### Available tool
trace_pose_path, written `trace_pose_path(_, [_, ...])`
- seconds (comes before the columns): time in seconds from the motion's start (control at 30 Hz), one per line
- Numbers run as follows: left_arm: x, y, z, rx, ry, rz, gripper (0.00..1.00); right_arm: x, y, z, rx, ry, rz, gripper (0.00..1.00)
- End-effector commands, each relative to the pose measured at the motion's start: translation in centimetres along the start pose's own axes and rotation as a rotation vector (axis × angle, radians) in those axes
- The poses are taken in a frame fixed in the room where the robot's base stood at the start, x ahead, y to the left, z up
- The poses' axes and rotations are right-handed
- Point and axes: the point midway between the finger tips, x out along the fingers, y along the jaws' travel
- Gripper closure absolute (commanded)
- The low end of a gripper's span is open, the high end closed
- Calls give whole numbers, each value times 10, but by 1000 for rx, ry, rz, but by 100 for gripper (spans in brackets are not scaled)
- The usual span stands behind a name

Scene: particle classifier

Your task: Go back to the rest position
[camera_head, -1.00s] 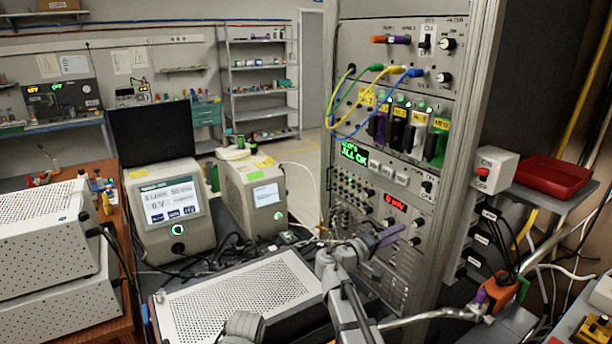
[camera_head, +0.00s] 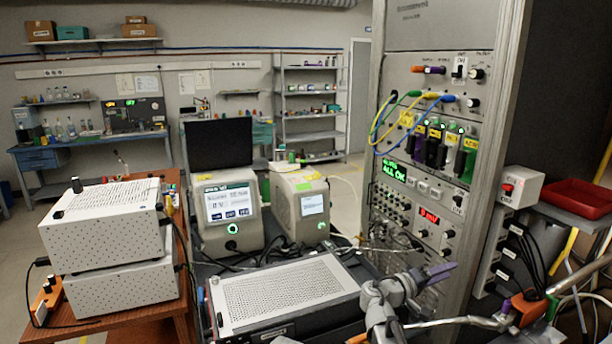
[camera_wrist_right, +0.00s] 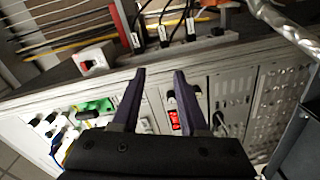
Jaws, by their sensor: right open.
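My right gripper (camera_head: 436,274) is at the lower right of the head view, in front of the lower part of the instrument rack (camera_head: 440,140). In the right wrist view its two purple fingers (camera_wrist_right: 158,98) are spread apart with nothing between them. The rack panel with a red display (camera_wrist_right: 174,120) lies beyond the fingers. My left gripper is not in view.
White dotted boxes (camera_head: 105,225) are stacked at left. A red tray (camera_head: 578,197) and a switch box (camera_head: 520,186) are right of the rack.

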Motion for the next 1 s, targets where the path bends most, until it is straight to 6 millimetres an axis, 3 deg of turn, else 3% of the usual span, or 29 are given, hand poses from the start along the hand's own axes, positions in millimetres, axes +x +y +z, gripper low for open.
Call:
trace_pose_path(0.43, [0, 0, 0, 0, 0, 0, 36, -27, -30, 22, 17, -61, -152, 57])
trace_pose_path(0.67, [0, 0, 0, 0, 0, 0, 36, -66, -66, 46, 19, -127, -337, 57])
trace_pose_path(0.87, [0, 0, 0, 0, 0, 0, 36, -130, -112, 80, -9, -207, -604, 57])
trace_pose_path(1.0, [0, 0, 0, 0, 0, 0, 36, -209, -148, 115, -73, -271, -893, 57])
